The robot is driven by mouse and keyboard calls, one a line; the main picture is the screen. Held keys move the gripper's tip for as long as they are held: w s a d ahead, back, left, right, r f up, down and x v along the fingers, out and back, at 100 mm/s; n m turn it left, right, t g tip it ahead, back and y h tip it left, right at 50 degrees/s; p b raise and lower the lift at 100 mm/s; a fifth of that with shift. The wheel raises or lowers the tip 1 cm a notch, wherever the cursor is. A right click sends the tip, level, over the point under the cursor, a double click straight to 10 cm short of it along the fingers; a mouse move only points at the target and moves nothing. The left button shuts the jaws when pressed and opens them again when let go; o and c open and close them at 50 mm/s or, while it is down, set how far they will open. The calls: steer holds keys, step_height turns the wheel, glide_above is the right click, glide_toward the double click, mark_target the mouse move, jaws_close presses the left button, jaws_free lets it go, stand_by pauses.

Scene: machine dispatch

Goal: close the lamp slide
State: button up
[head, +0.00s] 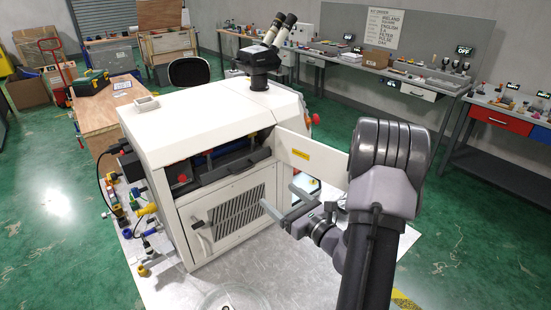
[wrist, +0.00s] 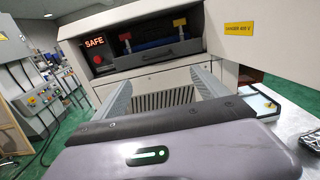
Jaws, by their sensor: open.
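The white machine (head: 215,110) stands on a bench with its front bay open. In the bay is a dark slide (head: 237,166) with a handle, which I take for the lamp slide. The wrist view shows its dark front and handle (wrist: 150,56), with red and yellow tabs above it. How far it stands out is hard to tell. My gripper (head: 279,196) is open and empty, in front of the machine and below the slide. In the wrist view its two fingers (wrist: 163,90) stand apart before the vented lower panel, not touching the slide.
A white door (head: 305,155) with a yellow danger label is swung open right of the bay, close to my arm. A lit SAFE sign (wrist: 95,42) and red button (wrist: 98,59) are left of the slide. Connectors (head: 122,212) crowd the machine's left side.

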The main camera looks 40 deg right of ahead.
steer(key=shift+o, duration=1.1)
steer(key=shift+w, duration=0.3)
glide_toward(240, 165)
steer(key=w, duration=0.5)
steer(key=shift+w+r, duration=0.2)
steer(key=shift+w, duration=0.15)
steer(key=c, duration=2)
steer(key=w, duration=0.3)
steer(key=shift+w+d, duration=0.1)
steer(key=shift+w, duration=0.3)
steer(key=shift+r, duration=0.1)
